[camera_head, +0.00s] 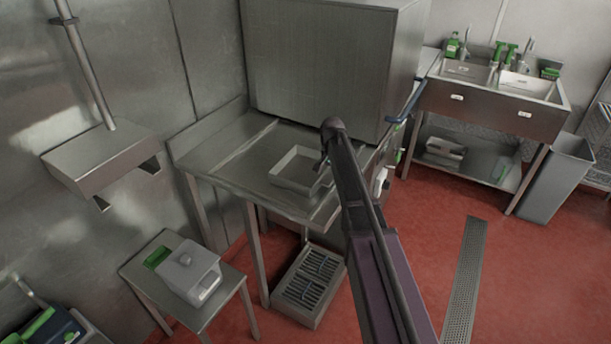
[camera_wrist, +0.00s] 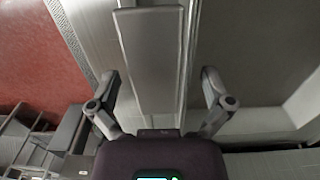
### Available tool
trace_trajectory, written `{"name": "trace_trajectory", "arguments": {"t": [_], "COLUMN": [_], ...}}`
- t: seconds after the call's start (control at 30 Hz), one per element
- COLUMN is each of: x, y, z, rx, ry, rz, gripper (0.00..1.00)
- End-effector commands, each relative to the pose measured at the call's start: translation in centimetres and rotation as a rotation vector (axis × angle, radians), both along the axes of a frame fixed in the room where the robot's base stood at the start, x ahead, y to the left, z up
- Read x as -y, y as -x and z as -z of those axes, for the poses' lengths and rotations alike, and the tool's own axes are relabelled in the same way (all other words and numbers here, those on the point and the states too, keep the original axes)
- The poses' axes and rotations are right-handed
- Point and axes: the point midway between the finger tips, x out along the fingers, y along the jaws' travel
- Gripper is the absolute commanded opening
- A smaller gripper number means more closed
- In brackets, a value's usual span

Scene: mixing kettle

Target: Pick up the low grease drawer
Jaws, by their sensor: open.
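A shallow, open-topped grey metal tray (camera_head: 290,183) rests on the steel table in the head view. It looks like the grease drawer, though I cannot be sure. My gripper is mostly hidden behind my arm there, near the tray's right side. In the wrist view my gripper (camera_wrist: 160,74) is open, with its two fingers spread wide. A long flat grey metal piece (camera_wrist: 152,55) lies between and beyond the fingertips, apart from both of them. Whether it is part of the tray I cannot tell. My arm covers the tray's right edge in the head view.
The steel table (camera_head: 236,172) carries a large boxy steel machine (camera_head: 318,62) behind the tray. A small side table (camera_head: 150,262) holds a grey container (camera_head: 190,270). Red floor (camera_head: 425,235) is open at right.

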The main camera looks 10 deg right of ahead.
Motion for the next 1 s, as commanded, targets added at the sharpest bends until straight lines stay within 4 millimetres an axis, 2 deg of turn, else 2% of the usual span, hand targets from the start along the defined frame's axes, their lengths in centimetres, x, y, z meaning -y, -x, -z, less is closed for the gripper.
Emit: {"name": "trace_trajectory", "arguments": {"t": [0.47, 0.77, 0.8, 1.0], "x": [0.0, -0.02, -0.02, -0.05], "y": [0.0, 0.0, 0.0, -0.01], "z": [-0.04, -0.04, -0.04, -0.05], "rx": [0.0, 0.0, 0.0, 0.001], "ry": [0.0, 0.0, 0.0, -0.001], "rz": [0.0, 0.0, 0.0, 0.0], "gripper": [1.0, 0.14, 0.08, 0.08]}}
